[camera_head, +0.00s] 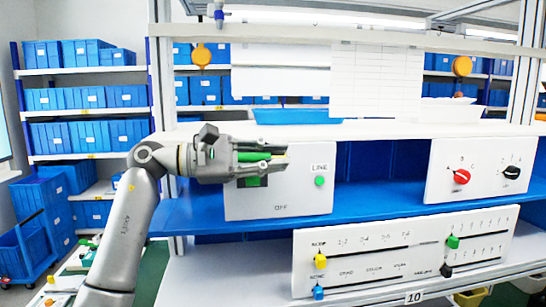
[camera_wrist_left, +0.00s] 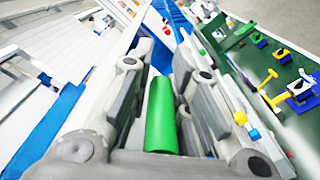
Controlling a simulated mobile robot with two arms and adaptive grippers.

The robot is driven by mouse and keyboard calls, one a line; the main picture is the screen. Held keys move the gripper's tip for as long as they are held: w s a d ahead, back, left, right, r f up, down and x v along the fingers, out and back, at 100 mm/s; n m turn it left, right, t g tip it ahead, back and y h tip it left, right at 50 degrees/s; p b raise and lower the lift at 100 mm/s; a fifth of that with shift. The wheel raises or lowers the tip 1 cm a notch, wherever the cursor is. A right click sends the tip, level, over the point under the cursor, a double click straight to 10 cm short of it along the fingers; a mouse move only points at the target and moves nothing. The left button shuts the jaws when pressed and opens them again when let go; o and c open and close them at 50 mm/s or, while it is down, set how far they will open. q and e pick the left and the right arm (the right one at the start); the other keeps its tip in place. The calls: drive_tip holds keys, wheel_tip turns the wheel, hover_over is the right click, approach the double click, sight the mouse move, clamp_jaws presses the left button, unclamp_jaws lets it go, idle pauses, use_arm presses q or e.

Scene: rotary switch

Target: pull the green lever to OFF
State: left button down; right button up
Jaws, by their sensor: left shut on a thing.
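The green lever (camera_head: 252,156) is on the white box labelled LINE and OFF (camera_head: 240,204), on the blue shelf. My left gripper (camera_head: 280,158) lies across the upper left part of the box and is shut on the lever. In the left wrist view the lever is a green cylinder (camera_wrist_left: 161,115) between the two fingers (camera_wrist_left: 158,85). The OFF label is at the box's lower edge, below the gripper. The gripper hides the box's upper left face and part of the lever. A small green part (camera_head: 254,181) shows just under the fingers. My right gripper is not in view.
A green round button or lamp (camera_head: 320,181) is right of the gripper on the same box. A panel with red (camera_head: 461,177) and black knobs (camera_head: 511,172) stands further right. A slider panel (camera_head: 380,262) sits below. The blue shelf (camera_head: 385,191) between the upper panels is clear.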

use_arm(q)
drive_tip(key=shift+s+d+f+m+b, duration=0.1)
drive_tip(key=shift+s+f+m+b, duration=0.4)
drive_tip(key=shift+m+b, duration=0.95)
drive_tip(key=shift+s+d+f+m+b, duration=0.1)
drive_tip(key=shift+s+f+m+b, duration=0.6)
drive_tip(key=shift+b, duration=1.2)
drive_tip(key=shift+s+d+f+m+b, duration=0.15)
drive_tip(key=shift+f+m+b, duration=0.3)
drive_tip(key=shift+m+b, duration=1.1)
drive_tip(key=c, duration=1.4)
unclamp_jaws()
drive_tip(key=shift+a, duration=0.1)
drive_tip(key=a, duration=0.4)
drive_tip(key=s+a, duration=0.1)
drive_tip(key=a, duration=0.2)
drive_tip(key=s+a, duration=0.1)
drive_tip(key=a, duration=0.3)
drive_tip(key=shift+s+a, duration=0.15)
drive_tip(key=shift+a, duration=0.15)
